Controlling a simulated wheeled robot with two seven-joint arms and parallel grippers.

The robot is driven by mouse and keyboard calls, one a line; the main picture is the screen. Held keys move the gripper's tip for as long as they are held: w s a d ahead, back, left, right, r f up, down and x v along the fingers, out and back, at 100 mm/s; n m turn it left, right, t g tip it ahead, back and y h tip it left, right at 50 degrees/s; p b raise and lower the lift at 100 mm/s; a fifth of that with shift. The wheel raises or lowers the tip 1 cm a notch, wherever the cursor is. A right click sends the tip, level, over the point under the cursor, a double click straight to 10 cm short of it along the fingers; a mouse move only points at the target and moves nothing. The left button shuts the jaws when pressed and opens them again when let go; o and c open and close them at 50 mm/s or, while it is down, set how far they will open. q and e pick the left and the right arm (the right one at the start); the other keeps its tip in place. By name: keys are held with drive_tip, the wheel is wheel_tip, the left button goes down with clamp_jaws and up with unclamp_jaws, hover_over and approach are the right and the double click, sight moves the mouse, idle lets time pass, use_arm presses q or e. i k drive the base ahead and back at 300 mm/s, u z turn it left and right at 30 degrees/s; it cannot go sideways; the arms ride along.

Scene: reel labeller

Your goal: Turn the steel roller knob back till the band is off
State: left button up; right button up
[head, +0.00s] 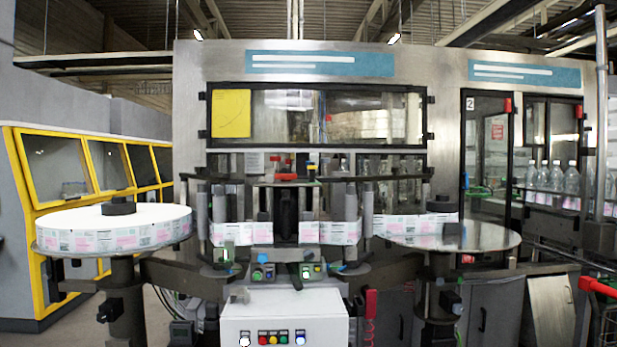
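A label band (340,232), white with pink and grey print, runs across the front of the labeller past several upright grey rollers (351,203). It reaches right to the rear of the right reel plate. A full label reel (115,232) lies flat on the left plate, with a black hub (118,206) on top. A small steel-coloured knob (240,295) shows at the upper left of the white control box; I cannot tell whether it is the roller knob. Neither of my grippers is in view.
The right reel plate (480,238) is mostly bare steel. The white control box (285,318) with coloured buttons stands low in front. Dark support arms (385,272) flank it. Bottles (556,178) stand at the right; a yellow-framed machine (85,165) is at the left.

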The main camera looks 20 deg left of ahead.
sight(269, 179)
drive_tip(key=z, duration=0.25)
drive_tip(key=i, duration=0.95)
drive_tip(key=u, duration=0.1)
